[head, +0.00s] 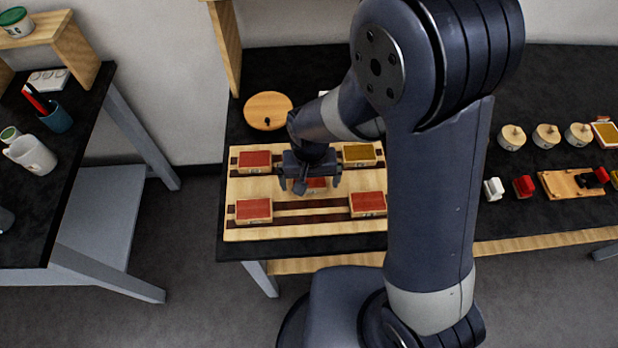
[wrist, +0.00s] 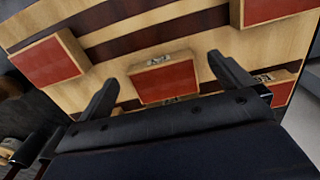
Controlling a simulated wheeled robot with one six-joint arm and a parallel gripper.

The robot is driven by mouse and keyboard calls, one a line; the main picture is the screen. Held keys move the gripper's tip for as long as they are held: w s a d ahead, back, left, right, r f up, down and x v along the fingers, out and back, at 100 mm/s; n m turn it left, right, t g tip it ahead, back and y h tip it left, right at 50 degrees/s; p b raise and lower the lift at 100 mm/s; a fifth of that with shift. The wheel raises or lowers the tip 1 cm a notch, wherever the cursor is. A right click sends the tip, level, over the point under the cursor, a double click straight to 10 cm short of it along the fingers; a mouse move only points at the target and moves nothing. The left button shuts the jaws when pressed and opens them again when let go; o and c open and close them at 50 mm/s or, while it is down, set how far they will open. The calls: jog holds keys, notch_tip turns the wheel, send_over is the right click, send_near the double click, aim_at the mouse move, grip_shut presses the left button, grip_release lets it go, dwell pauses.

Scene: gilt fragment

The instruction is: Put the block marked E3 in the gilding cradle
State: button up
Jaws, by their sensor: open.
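My gripper (head: 309,184) is open over the middle of a striped wooden board (head: 290,234). A small red-topped block (head: 316,183) lies below it, partly hidden by the gripper in the head view. In the wrist view the same block (wrist: 166,82) shows between the two spread fingers (wrist: 168,84), with a small pale label on its far side. I see no firm contact with it. Other red-topped blocks (head: 254,210) (head: 368,203) (head: 255,160) and a yellow-topped one (head: 359,154) lie on the board. No mark E3 is legible. I cannot tell which thing is the gilding cradle.
A round wooden disc (head: 268,110) lies behind the board. To the right are several round knobbed pieces (head: 512,137), a small wooden stand (head: 573,184), and white (head: 493,188) and red (head: 524,186) items. A side table at left holds a white mug (head: 32,155) and blue cup (head: 57,119).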

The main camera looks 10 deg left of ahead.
jog(key=shift+f, duration=0.85)
jog(key=shift+c, duration=0.4)
jog(key=c, duration=1)
